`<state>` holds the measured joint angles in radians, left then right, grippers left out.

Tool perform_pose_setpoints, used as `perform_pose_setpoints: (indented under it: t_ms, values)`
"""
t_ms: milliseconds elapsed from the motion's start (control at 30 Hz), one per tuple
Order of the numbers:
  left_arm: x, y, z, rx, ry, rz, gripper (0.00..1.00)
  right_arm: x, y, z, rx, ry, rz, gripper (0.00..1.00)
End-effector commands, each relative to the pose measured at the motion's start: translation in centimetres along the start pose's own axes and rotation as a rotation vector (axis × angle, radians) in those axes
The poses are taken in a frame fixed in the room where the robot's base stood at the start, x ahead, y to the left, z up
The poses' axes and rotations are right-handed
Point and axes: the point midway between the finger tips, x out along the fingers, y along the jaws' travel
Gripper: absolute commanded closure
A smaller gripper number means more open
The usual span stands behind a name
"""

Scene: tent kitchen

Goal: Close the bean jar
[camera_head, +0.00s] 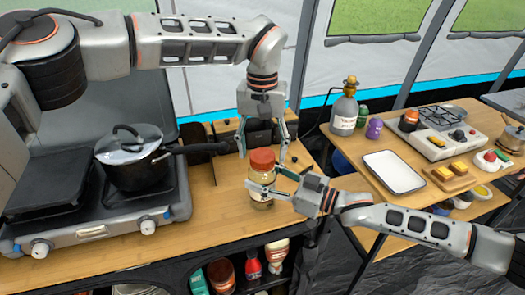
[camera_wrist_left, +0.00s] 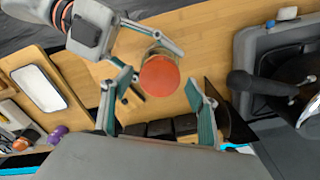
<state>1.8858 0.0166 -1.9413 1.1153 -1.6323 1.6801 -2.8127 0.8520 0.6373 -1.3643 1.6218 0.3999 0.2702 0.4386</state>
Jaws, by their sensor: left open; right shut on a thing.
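The bean jar (camera_head: 262,192) is a clear glass jar with pale contents, standing upright near the front edge of the wooden counter. Its red-orange lid (camera_head: 262,159) sits on top; I cannot tell how tightly. In the left wrist view the round lid (camera_wrist_left: 160,76) hides most of the jar. My right gripper (camera_head: 268,190) comes from the right and is shut on the jar body below the lid. My left gripper (camera_head: 262,152) points down over the lid, open, with a finger to either side. In its wrist view (camera_wrist_left: 155,108) the fingers appear apart from the lid.
A lidded black pot (camera_head: 136,160) stands on the stove (camera_head: 95,225) at left, its handle reaching toward the jar. Dark boxes (camera_head: 255,132) stand behind the jar. A side table at right holds a white tray (camera_head: 394,172), a gas bottle (camera_head: 344,112) and a burner (camera_head: 437,140).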

Motion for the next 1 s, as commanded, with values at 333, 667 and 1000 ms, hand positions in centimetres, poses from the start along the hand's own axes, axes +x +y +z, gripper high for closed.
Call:
perform_pose_setpoints:
  t_ms: [333,667,1000]
  values:
    - [-3.8,0.0,0.0,0.001,0.001,0.0,0.4,0.0,0.0,0.1,0.0,-0.001,0.0,1.0]
    - [-3.8,0.0,0.0,-0.01,0.0,0.001,0.43,0.0,0.0,0.1,0.0,-0.001,0.0,1.0]
    - [-4.2,0.0,0.0,-0.407,0.001,0.001,0.43,0.0,0.0,0.1,0.0,-0.001,0.0,1.0]
